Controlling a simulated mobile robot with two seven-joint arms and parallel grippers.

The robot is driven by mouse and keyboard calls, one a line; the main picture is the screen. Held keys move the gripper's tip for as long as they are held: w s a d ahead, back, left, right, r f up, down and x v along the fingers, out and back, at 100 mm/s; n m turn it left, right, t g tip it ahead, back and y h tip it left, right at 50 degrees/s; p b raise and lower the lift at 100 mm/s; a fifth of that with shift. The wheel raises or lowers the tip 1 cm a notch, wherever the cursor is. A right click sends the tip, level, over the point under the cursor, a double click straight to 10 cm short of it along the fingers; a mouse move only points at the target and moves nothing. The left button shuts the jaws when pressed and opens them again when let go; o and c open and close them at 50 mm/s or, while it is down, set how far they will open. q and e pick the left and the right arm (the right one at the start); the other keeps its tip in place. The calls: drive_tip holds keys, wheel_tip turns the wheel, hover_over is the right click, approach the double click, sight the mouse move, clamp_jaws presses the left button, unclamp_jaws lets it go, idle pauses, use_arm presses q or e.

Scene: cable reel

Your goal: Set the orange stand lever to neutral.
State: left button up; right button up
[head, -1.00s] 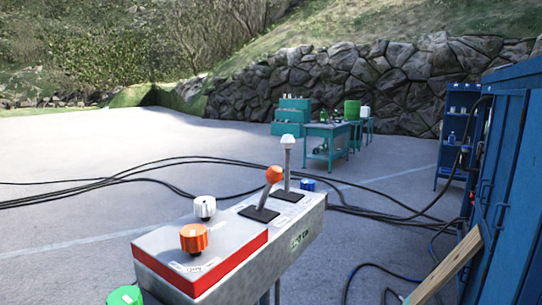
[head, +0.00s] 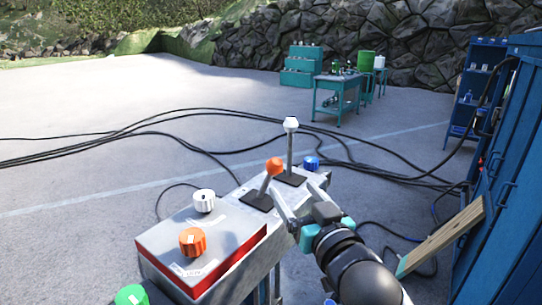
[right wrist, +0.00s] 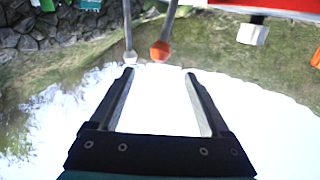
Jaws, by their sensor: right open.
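The orange stand lever (head: 274,165) has a ball knob on a grey shaft, rising from a dark plate on the grey control stand (head: 245,262). Its shaft leans to the right in the head view. A white-knobbed lever (head: 290,125) stands upright just behind it. My right gripper (head: 291,188) is open and empty, just right of the orange lever. In the right wrist view the orange knob (right wrist: 160,51) appears beyond the gap between the open fingertips (right wrist: 159,74), with the white knob (right wrist: 130,57) to its left. My left gripper is not in view.
The stand also carries a white knob (head: 204,200), an orange knob (head: 192,242), a green knob (head: 131,295) and a blue knob (head: 312,163). Black cables (head: 150,125) cross the ground behind. A wooden plank (head: 440,237) leans by the blue cabinet (head: 515,190) at right.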

sight(268, 180)
drive_tip(key=p+x, duration=0.1)
drive_tip(key=x, duration=1.4)
clamp_jaws()
idle(0.7)
idle(0.3)
